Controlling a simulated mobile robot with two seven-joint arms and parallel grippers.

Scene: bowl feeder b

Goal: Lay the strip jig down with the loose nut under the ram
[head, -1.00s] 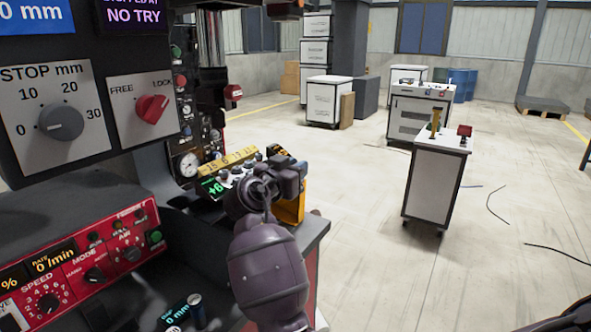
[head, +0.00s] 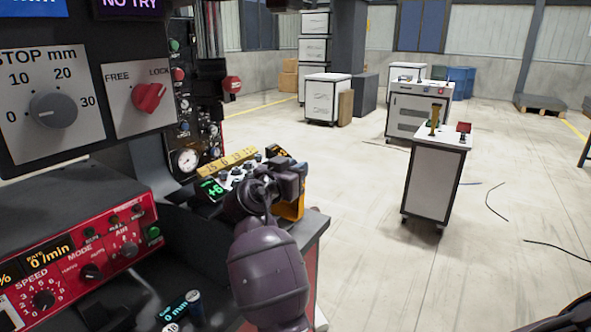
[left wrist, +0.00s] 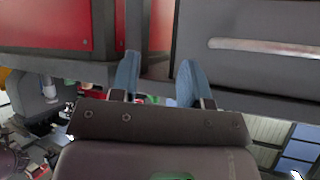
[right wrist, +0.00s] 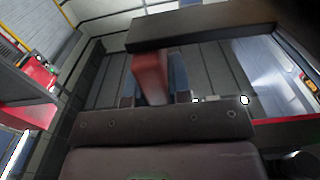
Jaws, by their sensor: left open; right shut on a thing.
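My right gripper (right wrist: 152,76) is shut on a red upright piece (right wrist: 150,72) in the right wrist view. A dark flat bar (right wrist: 200,28) lies across just beyond that piece. I cannot tell whether they are joined or whether this is the strip jig. In the head view my right gripper (head: 285,176) is partly hidden by its own wrist, beside the press's front corner. My left gripper (left wrist: 158,74) is open and empty in the left wrist view, close to a dark surface. I cannot make out the loose nut, and the ram is not clearly seen.
The press panel with a STOP dial (head: 54,110) and a red FREE/LOCK knob (head: 148,97) fills the left. A red control box (head: 75,255) sits below it. A yellow numbered strip (head: 227,160) lies near my right wrist. A white cart (head: 436,185) stands on open floor.

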